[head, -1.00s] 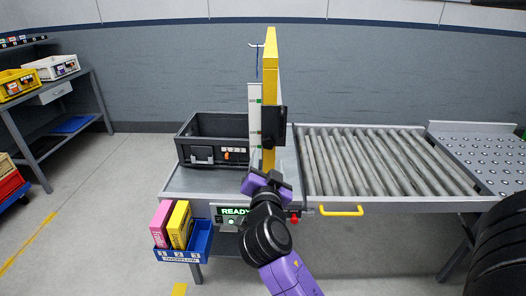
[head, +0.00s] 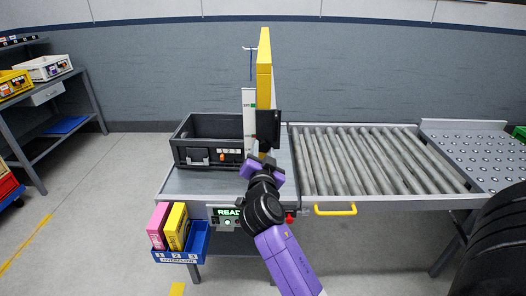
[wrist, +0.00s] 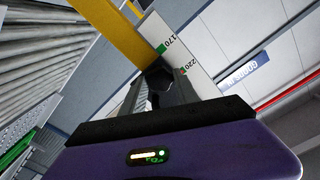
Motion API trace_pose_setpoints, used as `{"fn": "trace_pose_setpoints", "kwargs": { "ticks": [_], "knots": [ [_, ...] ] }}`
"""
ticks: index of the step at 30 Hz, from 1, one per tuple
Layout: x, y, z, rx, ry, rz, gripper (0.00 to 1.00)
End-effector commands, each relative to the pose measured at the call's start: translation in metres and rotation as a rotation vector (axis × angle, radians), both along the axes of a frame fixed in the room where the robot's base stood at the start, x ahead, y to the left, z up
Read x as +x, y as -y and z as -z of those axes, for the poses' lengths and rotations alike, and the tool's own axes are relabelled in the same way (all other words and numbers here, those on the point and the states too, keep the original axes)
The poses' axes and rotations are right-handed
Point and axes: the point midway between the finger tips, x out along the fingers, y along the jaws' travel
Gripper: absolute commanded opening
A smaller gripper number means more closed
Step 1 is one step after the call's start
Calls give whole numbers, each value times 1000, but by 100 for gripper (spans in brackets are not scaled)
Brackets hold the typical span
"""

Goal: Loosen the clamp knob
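A tall yellow post (head: 264,75) stands on the bench with a white scale strip (head: 249,115) on its left. A black clamp block (head: 268,128) sits on the post. In the wrist view the dark clamp knob (wrist: 162,84) shows between the fingers, in front of the post (wrist: 110,28) and the scale strip (wrist: 180,50) marked 170 and 220. My gripper (head: 261,161) is just below the block in the head view, and its fingers (wrist: 158,88) stand apart around the knob. I cannot tell whether they touch it. My arm hides the post's foot.
A dark crate (head: 190,163) stands left of the post. A roller conveyor (head: 370,160) with a yellow handle (head: 335,210) lies to the right. A blue bin (head: 190,245) with pink and yellow boxes hangs at the bench front, beside a lit READY panel (head: 229,212).

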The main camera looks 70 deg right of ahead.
Motion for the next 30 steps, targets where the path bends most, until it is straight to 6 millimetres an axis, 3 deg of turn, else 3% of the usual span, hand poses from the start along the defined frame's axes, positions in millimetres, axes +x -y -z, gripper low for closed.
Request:
{"fn": "trace_pose_setpoints", "kwargs": {
  "ticks": [1, 5, 17, 30],
  "knots": [
    [0, 0, 0, 0, 0, 0, 24],
    [0, 0, 0, 0, 0, 0, 0],
    [0, 0, 1, -26, -62, 0, 0],
    [0, -1, 0, -162, -391, 0, 0]
  ]
}}
